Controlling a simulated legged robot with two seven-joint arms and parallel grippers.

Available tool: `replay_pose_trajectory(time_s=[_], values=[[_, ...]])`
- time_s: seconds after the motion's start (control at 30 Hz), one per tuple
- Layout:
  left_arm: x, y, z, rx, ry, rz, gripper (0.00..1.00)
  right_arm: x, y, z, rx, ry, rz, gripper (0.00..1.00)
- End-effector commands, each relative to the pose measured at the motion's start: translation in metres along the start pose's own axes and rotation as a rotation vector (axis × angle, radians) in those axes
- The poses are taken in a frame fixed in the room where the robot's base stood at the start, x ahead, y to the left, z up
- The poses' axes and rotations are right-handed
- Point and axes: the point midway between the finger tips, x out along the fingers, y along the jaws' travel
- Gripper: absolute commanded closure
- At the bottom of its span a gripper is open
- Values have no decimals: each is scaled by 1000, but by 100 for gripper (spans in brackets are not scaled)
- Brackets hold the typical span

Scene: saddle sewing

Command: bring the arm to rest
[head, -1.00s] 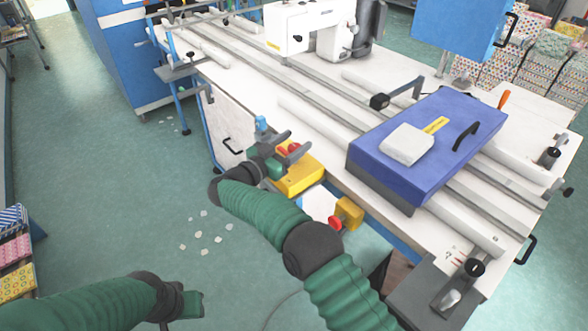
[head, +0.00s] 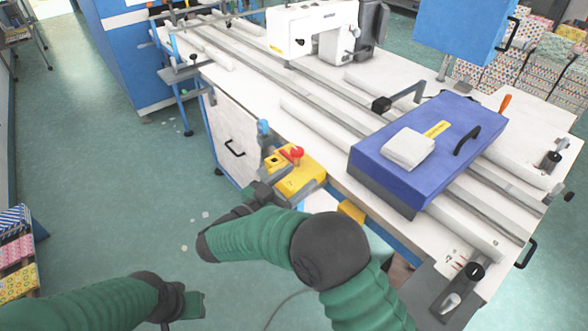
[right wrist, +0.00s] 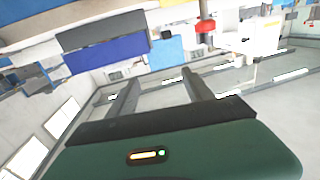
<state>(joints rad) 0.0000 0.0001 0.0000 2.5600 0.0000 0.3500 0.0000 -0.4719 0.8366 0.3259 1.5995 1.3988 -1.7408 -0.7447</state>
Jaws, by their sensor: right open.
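My right gripper (head: 266,194) is low at the near side of the table, just in front of the yellow box. Its fingers look small in the head view. In the right wrist view its two dark fingers (right wrist: 160,85) stand apart with nothing between them. A yellow box (head: 303,183) with a red button (head: 297,152) is at the table's near edge. A red button (right wrist: 204,27) shows beyond the fingers in the right wrist view. My left gripper (head: 194,306) is at the bottom left, over the floor; its fingers cannot be made out.
The white table (head: 240,78) carries long rails, a white sewing machine (head: 318,28) and a blue case (head: 430,150) with a pale block (head: 408,149) on it. A second yellow part (head: 351,211) is partly hidden by my right arm.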

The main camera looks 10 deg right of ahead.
Motion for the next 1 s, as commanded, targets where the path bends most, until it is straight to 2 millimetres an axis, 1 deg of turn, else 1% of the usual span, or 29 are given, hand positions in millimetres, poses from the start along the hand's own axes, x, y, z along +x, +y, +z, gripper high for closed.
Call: replay_pose_trajectory(time_s=[0.17, 0.27, 0.33, 0.4, 0.43, 0.5, 0.57, 0.67, 0.73, 0.77, 0.8, 0.87, 0.9, 0.97, 1.0], values=[[-1, 0, 0, 0, 0, 0, 64, 2, -1, -2, 4, 0, -9, 40], [-8, 0, -2, 0, 0, 0, 64, 14, -13, -15, 35, -9, -93, 40], [-16, 0, -4, 0, 0, 0, 64, 28, -27, -30, 66, -28, -213, 40], [-26, 0, -6, 0, 0, 0, 64, 40, -43, -44, 84, -70, -368, 40], [-30, 0, -7, 0, 0, 0, 64, 43, -47, -49, 84, -94, -435, 40], [-38, 0, -9, 0, 0, 0, 64, 45, -52, -52, 63, -170, -579, 40], [-46, 0, -11, 0, 0, 0, 64, 43, -47, -49, 25, -253, -684, 40], [-57, 0, -14, 0, 0, 0, 64, 32, -20, -32, -71, -424, -813, 40], [-66, 0, -16, 0, 0, 0, 64, 20, 14, -15, -157, -568, -864, 40], [-69, 0, -16, 0, 0, 0, 64, 15, 33, -7, -197, -634, -876, 40], [-73, 0, -17, 0, 0, 0, 64, 7, 58, 4, -247, -718, -882, 40], [-78, 0, -18, 0, 0, 0, 64, -5, 97, 18, -317, -833, -875, 40], [-81, 0, -19, 0, 0, 0, 64, -12, 122, 26, -361, -904, -863, 40], [-85, 0, -20, 0, 0, 0, 64, -23, 160, 35, -421, -1003, -836, 40], [-87, 0, -20, 0, 0, 0, 64, -30, 183, 40, -457, -1061, -816, 40]])
